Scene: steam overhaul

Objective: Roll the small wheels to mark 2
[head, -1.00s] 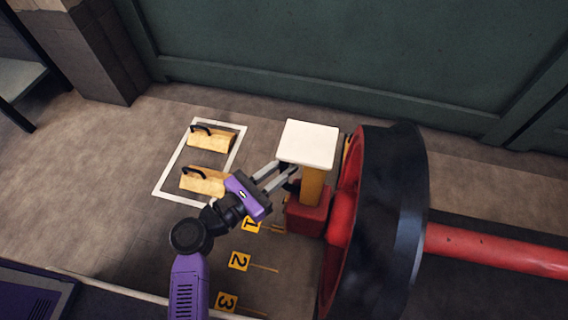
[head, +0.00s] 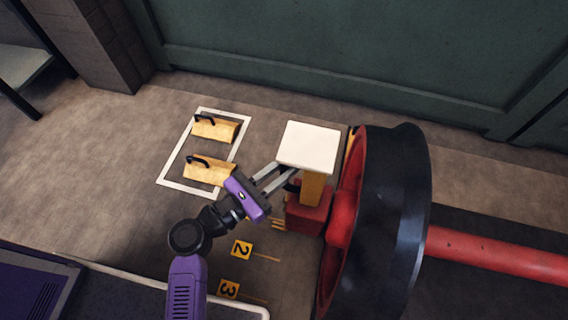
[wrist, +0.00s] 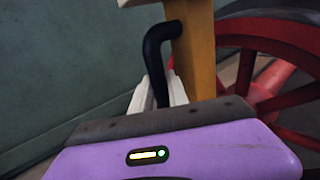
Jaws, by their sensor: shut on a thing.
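The wheelset has a large black-rimmed wheel (head: 395,220) with red spokes, and a red axle (head: 490,255) runs off to the right. On its near side is a red block (head: 305,215) with a yellow post (head: 313,188) and a white top plate (head: 308,146). My gripper (head: 288,177) is at the post's left side. In the wrist view, my gripper (wrist: 160,92) is shut on a bent black handle (wrist: 155,60) that joins the yellow post. Floor marks 2 (head: 241,249) and 3 (head: 229,289) show; mark 1's plate is hidden behind my gripper.
Two yellow chocks with black handles, a far one (head: 215,129) and a near one (head: 208,171), lie inside a white floor outline (head: 170,186). A green wall (head: 330,50) stands behind.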

